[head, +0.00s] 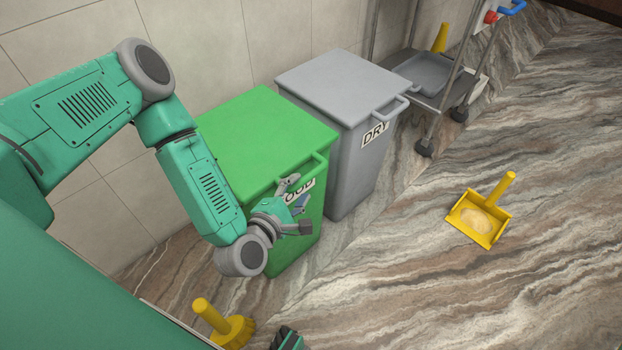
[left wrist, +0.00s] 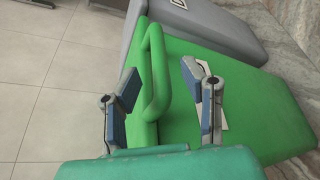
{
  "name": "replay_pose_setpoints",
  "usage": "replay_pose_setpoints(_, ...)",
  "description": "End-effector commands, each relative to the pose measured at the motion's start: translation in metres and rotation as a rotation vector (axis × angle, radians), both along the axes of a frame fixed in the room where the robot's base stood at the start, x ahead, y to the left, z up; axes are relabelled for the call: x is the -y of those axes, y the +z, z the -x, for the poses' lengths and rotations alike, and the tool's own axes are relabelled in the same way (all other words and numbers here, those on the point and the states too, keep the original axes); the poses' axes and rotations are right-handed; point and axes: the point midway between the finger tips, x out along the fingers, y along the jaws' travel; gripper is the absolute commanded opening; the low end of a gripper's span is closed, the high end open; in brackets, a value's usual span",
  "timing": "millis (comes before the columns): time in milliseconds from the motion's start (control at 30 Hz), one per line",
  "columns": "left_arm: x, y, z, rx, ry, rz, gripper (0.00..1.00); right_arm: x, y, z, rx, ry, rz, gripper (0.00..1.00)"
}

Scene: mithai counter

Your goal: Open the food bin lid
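The green food bin (head: 285,248) stands against the tiled wall, with its flat green lid (head: 258,132) down on it. A bar handle (head: 308,172) sticks out from the lid's front edge, above the partly hidden "FOOD" label. My left gripper (head: 298,204) is at the bin's front, just below the handle, with its fingers apart. In the left wrist view, the handle (left wrist: 157,70) appears between the two open fingers (left wrist: 160,80), and the bin's front (left wrist: 255,95) lies behind. I cannot tell whether a finger touches the handle.
A grey "DRY" bin (head: 345,110) stands close beside the green one. A wheeled cart (head: 440,85) is behind it. A yellow dustpan (head: 480,217) lies on the open floor at right. A yellow brush (head: 228,328) is on the floor near my body.

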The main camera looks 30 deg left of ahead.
Motion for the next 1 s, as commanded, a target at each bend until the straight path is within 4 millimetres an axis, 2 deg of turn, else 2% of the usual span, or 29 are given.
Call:
replay_pose_setpoints(100, 0.000, -0.006, -0.024, 0.004, 0.000, -0.001, 0.37, 0.000, -0.008, 0.000, 0.000, 0.000, 0.000, 0.40)
replay_pose_setpoints(300, 0.001, -0.011, -0.048, 0.002, -0.001, -0.001, 0.37, 0.000, -0.013, 0.000, 0.000, 0.000, 0.000, 0.40)
replay_pose_setpoints(700, 0.001, -0.012, -0.055, -0.001, -0.001, -0.001, 0.37, 0.000, -0.014, 0.000, 0.000, 0.000, 0.000, 0.40)
replay_pose_setpoints(733, 0.001, -0.012, -0.055, -0.001, -0.001, -0.001, 0.30, 0.000, -0.014, 0.000, 0.000, 0.000, 0.000, 0.40)
replay_pose_setpoints(800, 0.001, -0.012, -0.055, 0.000, -0.002, -0.001, 0.05, 0.000, -0.014, 0.000, 0.000, 0.000, 0.000, 0.40)
replay_pose_setpoints(833, 0.001, -0.012, -0.055, -0.001, -0.002, -0.001, 0.00, 0.000, -0.014, 0.000, 0.000, 0.000, 0.000, 0.40)
replay_pose_setpoints(1000, 0.001, -0.012, -0.055, -0.002, -0.002, 0.000, 0.00, 0.000, -0.014, 0.000, 0.000, 0.000, 0.000, 0.40)
